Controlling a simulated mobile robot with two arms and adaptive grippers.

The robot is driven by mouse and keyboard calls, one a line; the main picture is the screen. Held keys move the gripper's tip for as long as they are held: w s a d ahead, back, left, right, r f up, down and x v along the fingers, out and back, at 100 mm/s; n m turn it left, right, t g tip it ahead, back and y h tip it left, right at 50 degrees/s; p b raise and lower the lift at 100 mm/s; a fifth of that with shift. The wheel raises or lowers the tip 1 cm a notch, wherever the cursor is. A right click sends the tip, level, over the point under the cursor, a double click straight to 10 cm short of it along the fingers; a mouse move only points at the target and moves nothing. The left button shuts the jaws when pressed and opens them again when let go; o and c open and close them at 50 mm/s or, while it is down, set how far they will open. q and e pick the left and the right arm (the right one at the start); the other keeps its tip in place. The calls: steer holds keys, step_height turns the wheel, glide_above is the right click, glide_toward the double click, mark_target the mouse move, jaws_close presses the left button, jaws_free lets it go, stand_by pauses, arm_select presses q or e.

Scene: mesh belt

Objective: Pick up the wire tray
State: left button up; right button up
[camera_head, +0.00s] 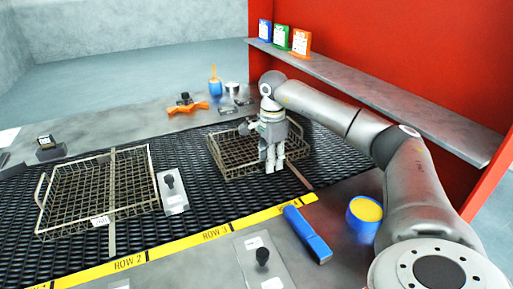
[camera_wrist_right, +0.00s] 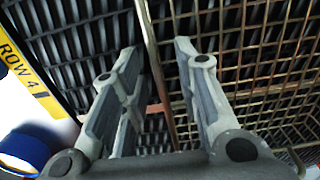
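A wire tray (camera_head: 232,153) with tan bars lies on the black mesh belt at the centre of the head view. My right gripper (camera_head: 274,168) points down at this tray's right part and covers some of it. In the right wrist view, my right gripper (camera_wrist_right: 156,52) has its fingers apart, with a rim bar of the wire tray (camera_wrist_right: 240,60) running between them. No contact with the bar is clear. A second wire tray (camera_head: 80,190), with a white label on its front, lies further left on the belt. My left gripper is not in view.
A yellow row strip (camera_head: 180,245) edges the belt (camera_head: 190,220). Near it are a blue-handled tool (camera_head: 307,234), a blue tub of yellow stuff (camera_head: 364,212) and a knobbed plate (camera_head: 262,258). Another knobbed plate (camera_head: 173,192) lies between the trays. A shelf (camera_head: 380,90) runs along the red wall.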

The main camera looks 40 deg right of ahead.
jaws_close()
steer(key=shift+r, duration=0.15)
stand_by(0.4)
